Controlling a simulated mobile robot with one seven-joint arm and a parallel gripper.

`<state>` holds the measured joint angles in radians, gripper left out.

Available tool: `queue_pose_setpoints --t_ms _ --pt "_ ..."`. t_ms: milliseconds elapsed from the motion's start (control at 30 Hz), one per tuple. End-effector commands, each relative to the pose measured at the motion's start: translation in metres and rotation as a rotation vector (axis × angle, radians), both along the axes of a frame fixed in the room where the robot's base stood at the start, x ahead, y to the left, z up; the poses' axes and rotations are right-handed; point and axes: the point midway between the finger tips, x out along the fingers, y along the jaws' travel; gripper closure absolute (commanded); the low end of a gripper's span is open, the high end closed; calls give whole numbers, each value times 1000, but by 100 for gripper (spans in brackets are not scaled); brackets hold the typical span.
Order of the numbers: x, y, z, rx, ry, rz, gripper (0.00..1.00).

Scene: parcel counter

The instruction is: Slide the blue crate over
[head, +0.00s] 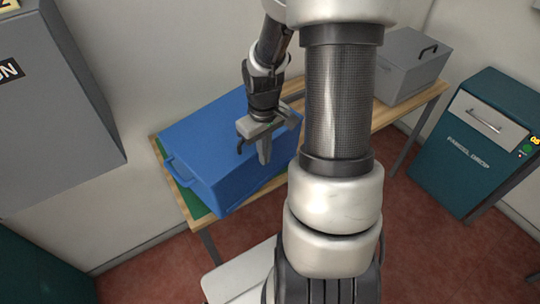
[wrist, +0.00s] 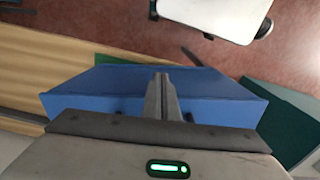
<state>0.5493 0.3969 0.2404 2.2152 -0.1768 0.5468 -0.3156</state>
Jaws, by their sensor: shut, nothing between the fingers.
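The blue crate (head: 215,150) sits on the wooden counter, at its left end in the head view, partly over a green mat (head: 197,203). A handle sticks out from its left end. My gripper (head: 264,158) points down in front of the crate's right part, its fingers together and empty. In the wrist view the crate (wrist: 90,93) lies behind my shut fingers (wrist: 161,90). I cannot tell whether the fingers touch the crate. My arm hides the crate's right end in the head view.
A grey lidded box (head: 412,68) stands at the counter's far right end. A teal parcel drop cabinet (head: 470,140) stands on the red floor at right. A grey cabinet (head: 55,110) is on the left. Between the crate and grey box, bare wooden counter (head: 385,118) shows.

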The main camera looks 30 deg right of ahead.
Motion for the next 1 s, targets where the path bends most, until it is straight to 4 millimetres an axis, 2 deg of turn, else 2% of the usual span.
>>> queue_pose_setpoints --t_ms 367,600,667,1000 --pt "4 0 0 0 -1 0 100" --pt "39 5 0 -2 -3 3 100" --pt "42 6 0 -1 -2 2 100" --pt "43 6 1 -1 -1 0 100"
